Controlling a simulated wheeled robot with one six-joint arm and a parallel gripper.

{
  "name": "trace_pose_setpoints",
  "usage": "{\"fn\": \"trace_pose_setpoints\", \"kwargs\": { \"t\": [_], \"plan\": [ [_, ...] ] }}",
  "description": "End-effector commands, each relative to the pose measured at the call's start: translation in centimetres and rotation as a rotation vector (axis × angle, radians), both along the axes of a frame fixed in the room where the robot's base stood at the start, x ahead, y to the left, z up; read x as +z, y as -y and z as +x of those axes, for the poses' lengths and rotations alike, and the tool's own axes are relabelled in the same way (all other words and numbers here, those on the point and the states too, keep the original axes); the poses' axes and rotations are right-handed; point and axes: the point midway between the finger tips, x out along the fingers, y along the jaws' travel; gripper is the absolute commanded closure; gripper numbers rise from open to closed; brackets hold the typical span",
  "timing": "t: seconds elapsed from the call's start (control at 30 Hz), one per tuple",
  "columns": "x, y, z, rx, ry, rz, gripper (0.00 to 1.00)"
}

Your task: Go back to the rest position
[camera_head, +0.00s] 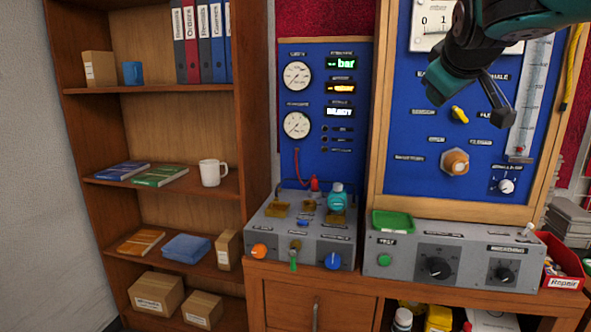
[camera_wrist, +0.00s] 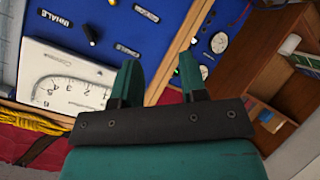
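My gripper (camera_head: 471,98) is at the upper right of the head view, in front of the blue inhale/exhale panel (camera_head: 405,180) and above its yellow knob (camera_head: 459,115). In the wrist view my gripper (camera_wrist: 159,68) shows two teal fingers apart with nothing between them, so it is open and empty. The wrist view is tilted and shows the white gauge (camera_wrist: 65,82) and a dark knob (camera_wrist: 88,33) on the blue panel beyond the fingers.
A grey box with a green button (camera_head: 384,260) and dark dials stands on the wooden bench below the panel. A regulator test box (camera_head: 300,240) stands left of it. A wooden shelf (camera_head: 170,88) with binders and a white mug (camera_head: 212,173) is at left. A red bin (camera_head: 563,268) is at right.

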Motion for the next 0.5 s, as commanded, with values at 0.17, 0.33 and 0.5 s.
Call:
{"fn": "trace_pose_setpoints", "kwargs": {
  "t": [0.17,0.33,0.5],
  "plan": [
    [-10.7,-6.5,-7.2,0.197,-0.31,0.23,0.61],
    [-18.4,-11.0,-17.1,0.302,-0.627,0.409,0.61],
    [-22.4,-13.3,-25.9,0.346,-0.879,0.519,0.61]
  ]
}}
